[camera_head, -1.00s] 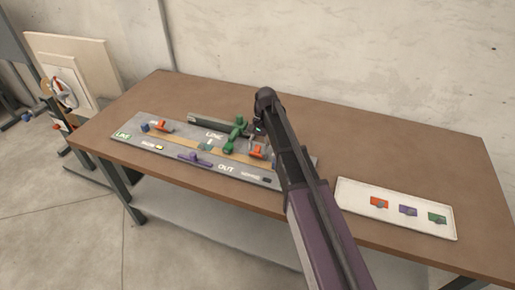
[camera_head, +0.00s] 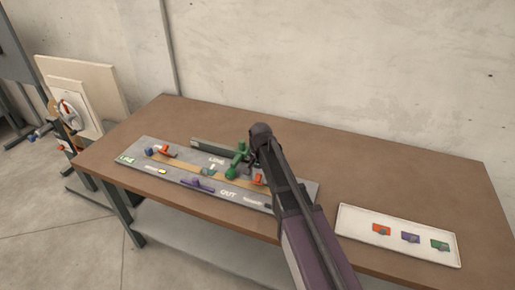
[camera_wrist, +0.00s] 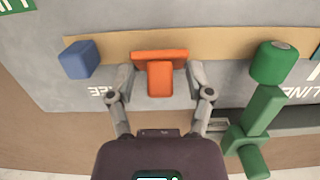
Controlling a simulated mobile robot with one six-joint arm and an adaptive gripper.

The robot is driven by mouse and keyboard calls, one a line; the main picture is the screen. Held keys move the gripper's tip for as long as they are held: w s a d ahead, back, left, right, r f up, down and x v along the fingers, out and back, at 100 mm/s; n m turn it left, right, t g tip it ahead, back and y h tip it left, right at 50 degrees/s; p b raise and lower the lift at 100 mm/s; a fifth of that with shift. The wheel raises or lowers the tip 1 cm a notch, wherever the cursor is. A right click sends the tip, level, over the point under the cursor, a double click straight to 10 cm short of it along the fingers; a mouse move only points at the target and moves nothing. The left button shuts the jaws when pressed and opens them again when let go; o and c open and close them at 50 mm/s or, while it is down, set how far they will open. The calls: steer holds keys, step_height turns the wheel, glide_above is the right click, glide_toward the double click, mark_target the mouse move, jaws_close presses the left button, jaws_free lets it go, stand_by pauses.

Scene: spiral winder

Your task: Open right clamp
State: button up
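The right clamp (camera_wrist: 160,72) is an orange T-shaped piece in the wrist view, with a wide bar and a narrower stem. It sits on a tan strip (camera_wrist: 222,44) along the grey board. My gripper (camera_wrist: 160,84) is open, with one finger on each side of the clamp's stem and visible gaps to it. The left clamp (camera_head: 164,151), also orange, is at the board's left end.
A green lever (camera_wrist: 257,110) stands close beside my gripper, and a blue block (camera_wrist: 78,60) is on the other side of the clamp. A purple handle (camera_head: 197,184) is at the board's front. A white tray (camera_head: 350,222) with coloured pieces lies to the right.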

mark_target(258, 176)
steer(key=shift+s+a+f+t, duration=0.1)
steer(key=shift+s+t, duration=0.3)
steer(key=shift+t, duration=0.3)
steer(key=shift+w+r+p, duration=0.2)
steer(key=shift+r+p, duration=0.95)
steer(key=shift+r, duration=0.05)
step_height(258, 176, up, 12)
steer(key=p, duration=1.1)
steer(key=shift+f, duration=0.25)
steer(key=shift+w+r+p, duration=0.1)
steer(key=shift+w+p, duration=0.15)
steer(key=shift+p, duration=0.15)
step_height(258, 176, down, 14)
steer(key=b, duration=1.4)
steer(key=shift+r, duration=0.1)
